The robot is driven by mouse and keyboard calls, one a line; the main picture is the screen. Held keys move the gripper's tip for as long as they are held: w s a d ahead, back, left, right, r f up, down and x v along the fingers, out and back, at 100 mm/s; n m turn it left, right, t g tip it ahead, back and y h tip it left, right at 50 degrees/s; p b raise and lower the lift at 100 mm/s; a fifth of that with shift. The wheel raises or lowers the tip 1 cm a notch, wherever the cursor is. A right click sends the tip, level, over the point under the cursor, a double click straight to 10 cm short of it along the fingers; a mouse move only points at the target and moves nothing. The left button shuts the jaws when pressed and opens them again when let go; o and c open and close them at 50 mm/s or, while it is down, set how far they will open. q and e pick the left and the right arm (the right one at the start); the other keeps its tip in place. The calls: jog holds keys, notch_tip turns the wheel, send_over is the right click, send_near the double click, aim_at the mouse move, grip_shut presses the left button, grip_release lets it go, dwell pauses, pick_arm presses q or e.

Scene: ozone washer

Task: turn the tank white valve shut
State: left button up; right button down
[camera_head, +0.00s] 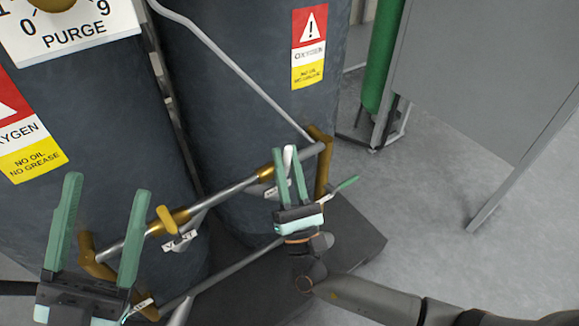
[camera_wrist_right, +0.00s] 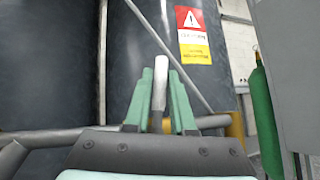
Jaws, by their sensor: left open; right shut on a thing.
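The white valve handle (camera_head: 288,153) stands up at the pipework in front of the right dark tank (camera_head: 232,95). My right gripper (camera_head: 288,151) is shut on it, one green finger on each side. The valve body below is mostly hidden by my gripper. My left gripper (camera_head: 107,188) is open and empty in front of the left tank (camera_head: 100,120), near the left end of the pipe.
A pipe with brass fittings (camera_head: 181,217) runs across the tanks, with a "VENT" tag (camera_head: 181,240) below it. A green-tipped lever (camera_head: 345,184) sticks out right of my right gripper. A grey panel (camera_head: 480,80) and a green cylinder (camera_head: 383,55) stand at right. Floor is clear there.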

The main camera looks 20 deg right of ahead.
pick_arm(q)
jog(key=shift+w+f+b, duration=0.1)
jog(key=shift+f+b, duration=0.35)
jog(key=shift+f, duration=0.25)
pick_arm(e)
jog(key=shift+s+a+r+n+y, duration=0.1)
jog(key=shift+a+n+y, duration=0.1)
jog(key=shift+n+y, duration=0.8)
jog(key=shift+a+n+y, duration=0.15)
jog(key=shift+n+y, duration=0.75)
jog(key=shift+n, duration=0.2)
jog(key=c, duration=0.8)
grip_release()
jog(key=shift+o, duration=0.2)
